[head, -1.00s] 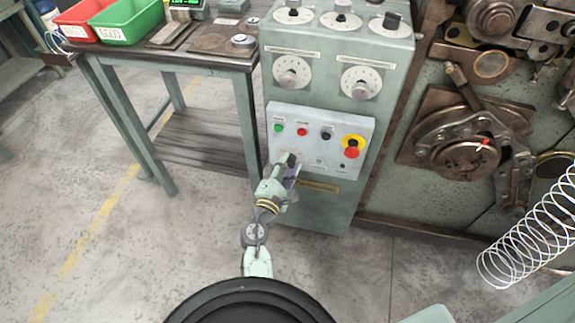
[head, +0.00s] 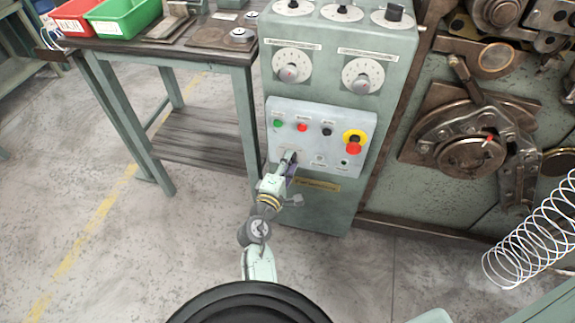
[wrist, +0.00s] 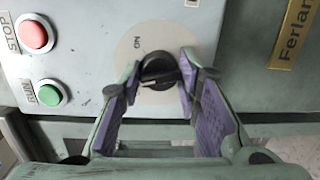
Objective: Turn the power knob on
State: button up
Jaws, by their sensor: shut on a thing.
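The power knob (wrist: 160,72) is a small black knob on a round pale plate, with an "ON" mark (wrist: 137,42) beside it in the wrist view. My gripper (wrist: 161,78) has a purple-padded finger on each side of the knob and is shut on it. In the head view my gripper (head: 290,163) is at the lower left of the light grey button panel (head: 300,110) and hides most of the knob there. I cannot tell exactly where the knob's pointer is aimed.
Green (head: 277,123) and red (head: 302,127) buttons, a black knob (head: 327,131) and a red-and-yellow emergency stop (head: 354,145) sit above and right of my gripper. A workbench (head: 205,50) stands left. A coiled spring (head: 530,240) is at right.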

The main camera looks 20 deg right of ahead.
jog(key=m+y+b, duration=0.1)
jog(key=m+b, duration=0.2)
jog(key=m, duration=0.3)
jog(key=m+b, duration=0.1)
jog(key=m, duration=0.1)
jog(key=m+b, duration=0.1)
jog(key=m, duration=0.1)
jog(key=shift+d+r+m+t+y+b, duration=0.1)
jog(key=shift+m+t+y+b, duration=0.2)
jog(key=shift+m+y+b, duration=0.1)
jog(key=shift+c, duration=0.2)
jog(key=o, duration=1.2)
jog(key=shift+c, duration=0.2)
